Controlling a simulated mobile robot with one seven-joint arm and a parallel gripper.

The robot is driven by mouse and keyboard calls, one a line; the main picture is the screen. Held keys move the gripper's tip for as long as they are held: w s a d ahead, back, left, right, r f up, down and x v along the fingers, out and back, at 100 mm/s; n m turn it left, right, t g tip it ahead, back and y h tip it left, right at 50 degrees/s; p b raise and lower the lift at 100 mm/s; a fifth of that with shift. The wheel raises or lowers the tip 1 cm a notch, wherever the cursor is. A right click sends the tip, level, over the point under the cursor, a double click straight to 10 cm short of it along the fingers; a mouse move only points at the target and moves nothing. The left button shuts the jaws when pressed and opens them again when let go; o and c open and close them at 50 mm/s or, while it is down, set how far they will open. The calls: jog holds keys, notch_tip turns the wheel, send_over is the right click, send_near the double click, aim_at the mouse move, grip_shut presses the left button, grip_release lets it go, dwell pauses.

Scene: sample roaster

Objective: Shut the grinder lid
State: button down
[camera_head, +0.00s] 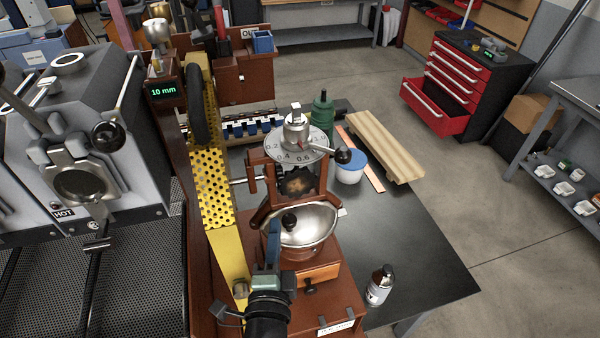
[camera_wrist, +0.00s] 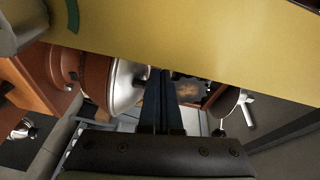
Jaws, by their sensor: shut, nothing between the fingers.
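The grinder (camera_head: 310,285) is a reddish-brown wooden body with a numbered dial and crank on top and a small drawer in front. Its rounded silver lid (camera_head: 312,222) with a black knob (camera_head: 289,220) sits at mid-height, below the toothed burr (camera_head: 297,182); I cannot tell exactly how far open it is. My gripper (camera_head: 273,242) is shut and empty, its blue fingers just left of and below the knob. In the wrist view the shut fingers (camera_wrist: 161,75) point up beside the silver lid (camera_wrist: 125,85); whether they touch it is unclear.
A yellow perforated guard (camera_head: 212,170) stands close left of the grinder and fills the top of the wrist view. The roaster (camera_head: 90,140) is farther left.

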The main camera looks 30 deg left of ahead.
jog(key=b+v, duration=0.6)
jog(key=v, duration=0.7)
